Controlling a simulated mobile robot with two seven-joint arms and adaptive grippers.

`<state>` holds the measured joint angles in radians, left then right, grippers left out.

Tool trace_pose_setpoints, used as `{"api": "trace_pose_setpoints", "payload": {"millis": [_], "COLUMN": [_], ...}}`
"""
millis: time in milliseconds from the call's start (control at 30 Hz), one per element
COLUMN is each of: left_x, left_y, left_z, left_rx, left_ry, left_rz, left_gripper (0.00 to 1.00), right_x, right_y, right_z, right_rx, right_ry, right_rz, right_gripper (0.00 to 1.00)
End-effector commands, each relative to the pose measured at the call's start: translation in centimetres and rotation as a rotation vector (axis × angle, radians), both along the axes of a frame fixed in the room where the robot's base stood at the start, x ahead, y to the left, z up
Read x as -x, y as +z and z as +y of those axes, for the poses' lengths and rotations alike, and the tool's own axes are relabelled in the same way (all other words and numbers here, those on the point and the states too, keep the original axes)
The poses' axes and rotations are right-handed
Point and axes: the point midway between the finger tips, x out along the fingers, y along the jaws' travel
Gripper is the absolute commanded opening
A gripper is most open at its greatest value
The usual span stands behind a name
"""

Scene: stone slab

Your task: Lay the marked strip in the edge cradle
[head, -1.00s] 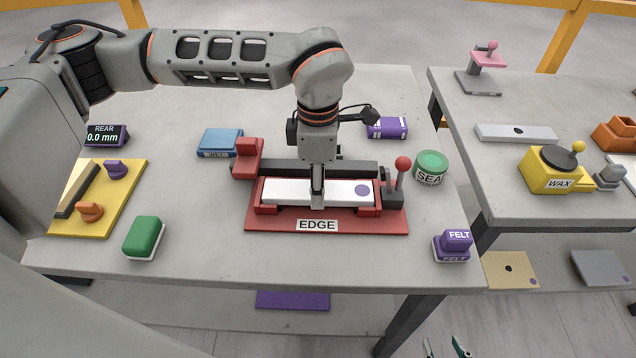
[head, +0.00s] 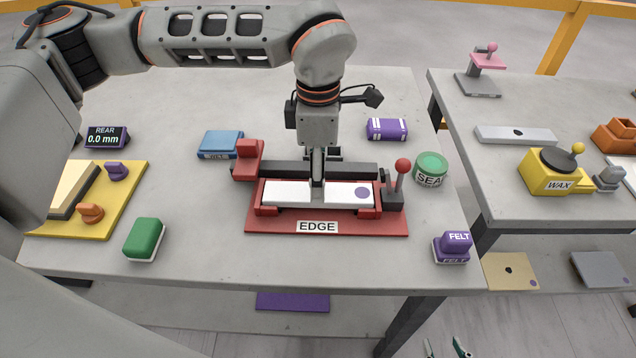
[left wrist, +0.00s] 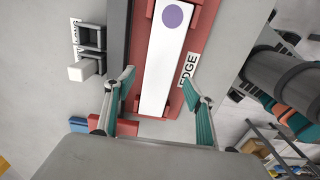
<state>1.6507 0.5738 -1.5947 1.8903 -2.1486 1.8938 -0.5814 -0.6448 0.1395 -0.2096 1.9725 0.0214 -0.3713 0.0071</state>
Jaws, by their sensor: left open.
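The white marked strip (head: 300,192), with a purple dot at its right end, lies flat in the red edge cradle (head: 270,225), between its low red end blocks. The cradle bears an EDGE label, and a red-knobbed lever stands at its right end. My left gripper (head: 317,190) is above the strip's middle, hiding a small part of it. In the left wrist view its teal-padded fingers (left wrist: 160,82) are spread wide, with the strip (left wrist: 168,60) running between them, not gripped. My right gripper (head: 446,348) shows only as two separated teal fingertips at the bottom edge, empty.
A green block (head: 145,238), a blue block (head: 220,143), a purple box (head: 387,129), a green SEA-labelled puck (head: 431,168) and a purple FELT block (head: 453,246) stand around the cradle. A second table (head: 500,195) is at right.

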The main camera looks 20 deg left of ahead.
Motion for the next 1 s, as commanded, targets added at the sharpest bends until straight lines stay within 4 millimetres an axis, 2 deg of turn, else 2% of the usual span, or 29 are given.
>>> {"api": "trace_pose_setpoints", "payload": {"millis": [33,200,400,600,1000], "left_x": [-0.1,-0.1,0.0,0.0,0.0], "left_y": [1.3,4.7,7.4,8.2,8.2], "left_z": [0.0,0.0,0.0,0.0,0.0], "left_rx": [0.000,0.000,0.000,0.001,0.000], "left_ry": [0.001,0.000,0.000,0.000,0.000], "left_rz": [-0.005,-0.004,-0.002,0.001,0.001], "left_gripper": [0.54,0.54,0.54,0.54,0.54], "right_x": [0.0,0.0,0.0,0.1,0.2], "right_y": [0.1,0.2,0.1,0.0,0.0], "right_z": [0.0,0.1,0.1,0.1,0.1], "right_rx": [-0.001,-0.003,-0.003,-0.004,-0.004], "right_ry": [0.000,0.000,0.000,0.000,0.000], "right_rz": [-0.001,-0.001,0.001,0.003,0.006], "right_gripper": [0.40,0.40,0.40,0.40,0.40]}}
